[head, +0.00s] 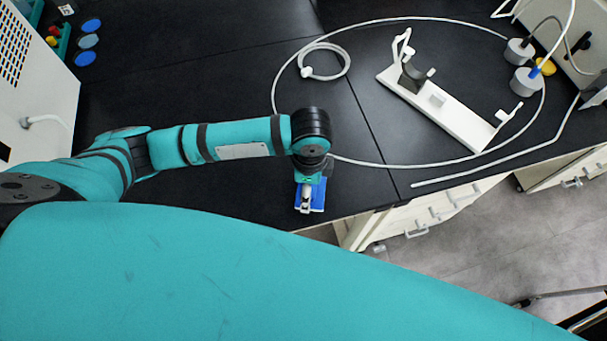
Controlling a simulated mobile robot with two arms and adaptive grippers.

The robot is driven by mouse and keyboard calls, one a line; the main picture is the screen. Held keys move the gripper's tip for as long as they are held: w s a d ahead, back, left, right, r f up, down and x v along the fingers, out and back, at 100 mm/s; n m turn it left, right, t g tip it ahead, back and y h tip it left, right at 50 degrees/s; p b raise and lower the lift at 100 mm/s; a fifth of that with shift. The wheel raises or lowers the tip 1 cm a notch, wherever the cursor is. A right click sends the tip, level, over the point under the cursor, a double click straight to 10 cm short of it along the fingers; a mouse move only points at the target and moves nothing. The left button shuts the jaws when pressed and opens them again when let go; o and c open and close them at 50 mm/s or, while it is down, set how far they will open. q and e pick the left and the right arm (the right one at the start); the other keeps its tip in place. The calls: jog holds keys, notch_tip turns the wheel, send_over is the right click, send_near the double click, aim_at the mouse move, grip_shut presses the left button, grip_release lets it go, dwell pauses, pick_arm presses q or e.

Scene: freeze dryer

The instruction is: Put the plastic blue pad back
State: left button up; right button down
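A blue rectangular pad (319,198) shows at the front edge of the black bench in the head view. My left gripper (306,198) points down at it from my wrist and covers its middle, with blue showing on both sides of the fingers. The gripper and pad overlap in this view. I cannot tell whether the fingers are closed on the pad, or whether the pad rests on the bench or is lifted. My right gripper is not in view.
A white stand (450,118) lies at the right, ringed by a white tube (390,164). Grey-capped vessels (521,80) stand at the far right. Several blue discs (88,41) lie at the upper left beside a white machine (45,90). The bench (210,85) behind my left arm is clear.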

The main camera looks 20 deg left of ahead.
pick_arm(q)
jog(key=shift+w+a, duration=0.8)
jog(key=shift+w, duration=0.2)
jog(key=shift+w+a+p, duration=0.3)
jog(key=shift+w+a, duration=0.05)
jog(key=shift+w, duration=0.05)
notch_tip(320, 180, down, 3)
jog(key=shift+d+f+p, duration=0.1)
jog(key=shift+p, duration=0.2)
jog(key=shift+f, duration=0.3)
jog(key=shift+s, duration=0.1)
jog(key=o, duration=1.2)
jog(key=shift+r, duration=0.1)
